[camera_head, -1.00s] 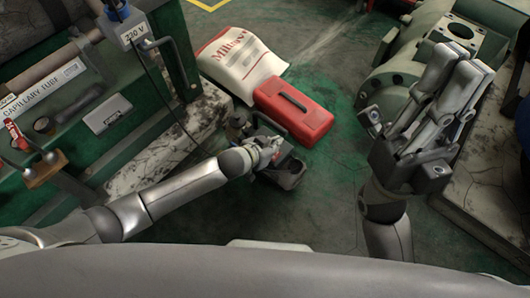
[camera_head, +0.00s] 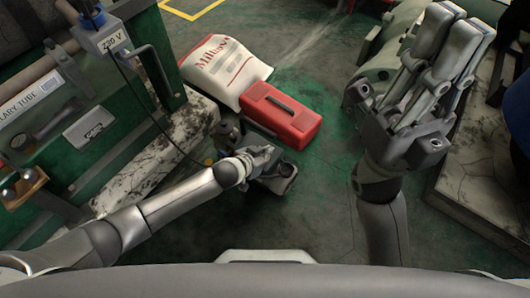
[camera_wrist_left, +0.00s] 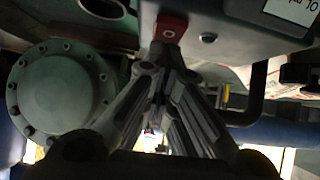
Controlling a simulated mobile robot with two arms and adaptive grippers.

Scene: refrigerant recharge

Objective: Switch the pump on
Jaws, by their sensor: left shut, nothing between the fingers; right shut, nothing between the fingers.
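The pump (camera_head: 280,178) is a small dark grey unit on the floor beside my left gripper. In the left wrist view its grey housing (camera_wrist_left: 230,35) fills the upper middle, with a red rocker switch (camera_wrist_left: 168,28) on its face and a white label partly cut off at the right. My left gripper (camera_head: 262,155) is shut and empty. In the left wrist view its fingertips (camera_wrist_left: 158,62) are just below the red switch; I cannot tell whether they touch the housing. My right gripper (camera_head: 455,22) is shut and empty, raised at the right, away from the pump.
A red toolbox (camera_head: 280,115) and a white sack (camera_head: 225,70) lie behind the pump. A green bench with a 230 V box (camera_head: 112,42) and hanging cable stands at the left. A green machine (camera_head: 385,50) is at the right. The middle floor (camera_head: 315,200) is clear.

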